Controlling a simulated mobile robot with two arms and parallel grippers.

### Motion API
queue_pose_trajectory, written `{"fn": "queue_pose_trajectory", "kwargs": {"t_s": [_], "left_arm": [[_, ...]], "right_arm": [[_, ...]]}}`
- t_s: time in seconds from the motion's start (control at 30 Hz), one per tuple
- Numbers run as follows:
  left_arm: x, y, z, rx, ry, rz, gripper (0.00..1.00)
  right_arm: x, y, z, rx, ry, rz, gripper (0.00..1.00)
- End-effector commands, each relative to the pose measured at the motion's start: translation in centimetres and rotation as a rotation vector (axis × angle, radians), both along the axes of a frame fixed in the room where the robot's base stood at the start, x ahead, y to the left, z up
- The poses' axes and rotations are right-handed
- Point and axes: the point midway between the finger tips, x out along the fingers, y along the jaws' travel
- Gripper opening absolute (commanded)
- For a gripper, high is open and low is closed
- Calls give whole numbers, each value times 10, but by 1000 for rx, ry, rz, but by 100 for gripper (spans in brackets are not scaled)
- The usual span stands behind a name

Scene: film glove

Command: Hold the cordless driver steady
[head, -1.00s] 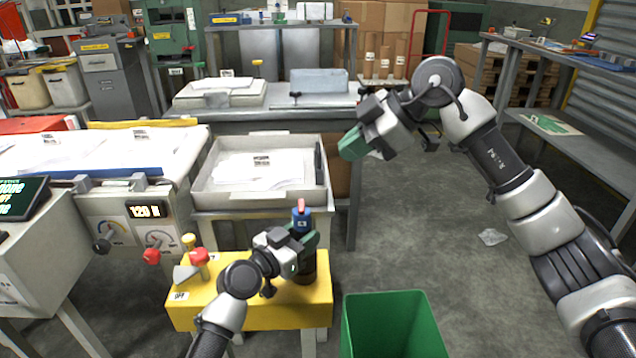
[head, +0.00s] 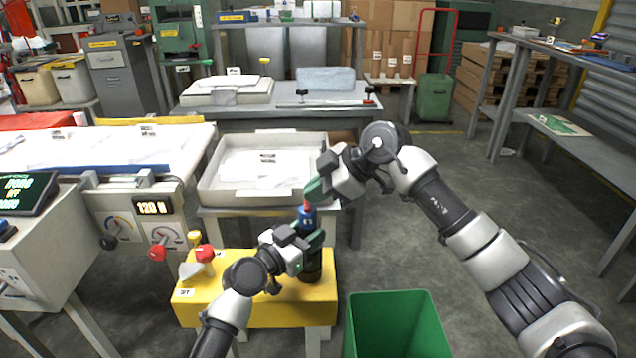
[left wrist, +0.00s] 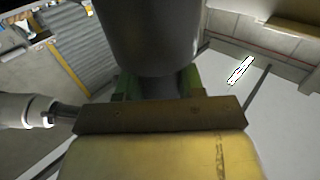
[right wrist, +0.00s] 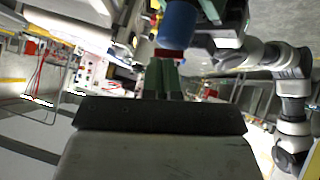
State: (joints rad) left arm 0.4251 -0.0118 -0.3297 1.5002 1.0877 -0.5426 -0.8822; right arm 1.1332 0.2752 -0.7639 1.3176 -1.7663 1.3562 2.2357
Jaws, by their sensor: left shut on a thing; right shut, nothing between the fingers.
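The cordless driver (head: 307,217) stands upright at the yellow stand (head: 255,312), with a blue upper part, a red tip and a dark lower part. My left gripper (head: 314,240) is shut around its middle. In the left wrist view the driver is a dark grey cylinder (left wrist: 150,40) between the green fingers. My right gripper (head: 312,190) is shut and empty, close beside the red tip. In the right wrist view its closed green fingers (right wrist: 163,78) point toward the driver's blue and red part (right wrist: 178,28); I cannot tell whether they touch.
A grey tray (head: 325,190) with white sheets stands just behind the driver. A green bin (head: 395,325) is on the floor to its right. Red and yellow knobs (head: 204,253) stick up from the stand. The floor at right is clear.

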Motion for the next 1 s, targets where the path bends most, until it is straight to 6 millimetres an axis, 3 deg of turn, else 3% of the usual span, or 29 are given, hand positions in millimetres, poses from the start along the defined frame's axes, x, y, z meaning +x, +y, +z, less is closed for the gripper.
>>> {"fn": "queue_pose_trajectory", "kwargs": {"t_s": [0.57,1.0], "left_arm": [[0,0,-1,1,1,0,5],[0,-1,0,1,-1,-2,5]], "right_arm": [[3,0,-4,-1,62,0,0],[10,0,-13,-7,344,0,0]]}}
